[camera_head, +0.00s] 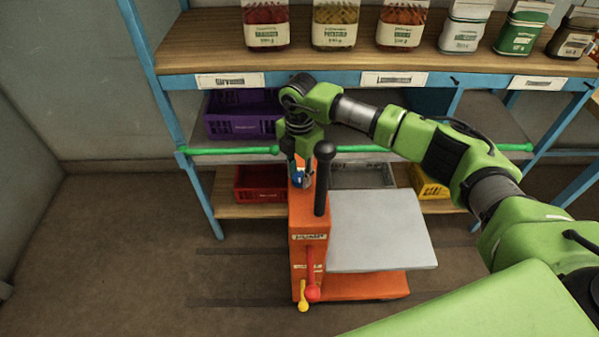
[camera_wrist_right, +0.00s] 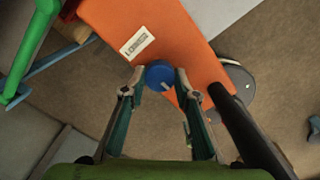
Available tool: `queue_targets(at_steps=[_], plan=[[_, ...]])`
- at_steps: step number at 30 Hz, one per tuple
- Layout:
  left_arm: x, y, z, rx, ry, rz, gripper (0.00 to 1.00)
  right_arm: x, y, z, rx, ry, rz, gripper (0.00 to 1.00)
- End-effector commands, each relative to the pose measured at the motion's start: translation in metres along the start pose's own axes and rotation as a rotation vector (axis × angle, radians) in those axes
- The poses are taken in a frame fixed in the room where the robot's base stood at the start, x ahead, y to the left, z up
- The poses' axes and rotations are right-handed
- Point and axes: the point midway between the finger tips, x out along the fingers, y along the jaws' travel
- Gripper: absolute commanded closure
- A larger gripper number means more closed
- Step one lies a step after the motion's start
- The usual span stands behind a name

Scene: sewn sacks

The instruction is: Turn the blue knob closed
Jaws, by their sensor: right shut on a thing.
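The blue knob (camera_wrist_right: 158,76) sits on the orange column of a machine and shows a pale pointer mark on its face in the right wrist view. My right gripper (camera_wrist_right: 155,80) has one finger on each side of the knob and is shut on it. In the head view my right gripper (camera_head: 300,178) comes down from above onto the top of the orange column (camera_head: 308,215), and only a bit of the blue knob (camera_head: 298,176) shows between the fingers. My left gripper is in neither view.
A black upright handle (camera_head: 323,180) stands just right of the knob. A grey platform (camera_head: 378,230), a red lever (camera_head: 312,292) and a yellow lever (camera_head: 303,296) are on the machine. Behind is a shelf (camera_head: 190,54) with sacks, crates and a green rail (camera_head: 230,151). The floor at left is clear.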

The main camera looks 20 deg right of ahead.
Motion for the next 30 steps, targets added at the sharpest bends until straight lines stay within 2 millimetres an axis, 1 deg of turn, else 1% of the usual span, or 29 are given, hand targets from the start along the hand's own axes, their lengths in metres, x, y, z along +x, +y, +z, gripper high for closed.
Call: queue_targets(at_steps=[12, 13, 14, 15, 25, 28, 30], plan=[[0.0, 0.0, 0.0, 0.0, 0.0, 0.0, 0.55, 0.001, 0.0, 0.0, 0.008, 0.001, -0.001, 0.93], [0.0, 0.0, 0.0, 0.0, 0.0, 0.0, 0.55, 0.001, 0.0, 0.0, 0.008, 0.001, -0.001, 0.64], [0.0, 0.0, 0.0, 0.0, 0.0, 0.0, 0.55, 0.001, 0.0, 0.0, 0.007, 0.001, -0.001, 0.56], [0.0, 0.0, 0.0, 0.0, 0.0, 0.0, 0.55, 0.001, 0.0, 0.0, 0.007, 0.001, -0.001, 0.55], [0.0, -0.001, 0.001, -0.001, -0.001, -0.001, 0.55, -0.001, 0.0, 0.0, 0.006, 0.0, 0.0, 0.55], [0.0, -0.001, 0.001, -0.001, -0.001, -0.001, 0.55, -0.01, 0.001, 0.001, 0.006, -0.001, 0.003, 0.55], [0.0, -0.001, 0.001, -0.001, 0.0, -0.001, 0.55, -0.021, 0.001, 0.001, 0.005, -0.002, 0.004, 0.55]])
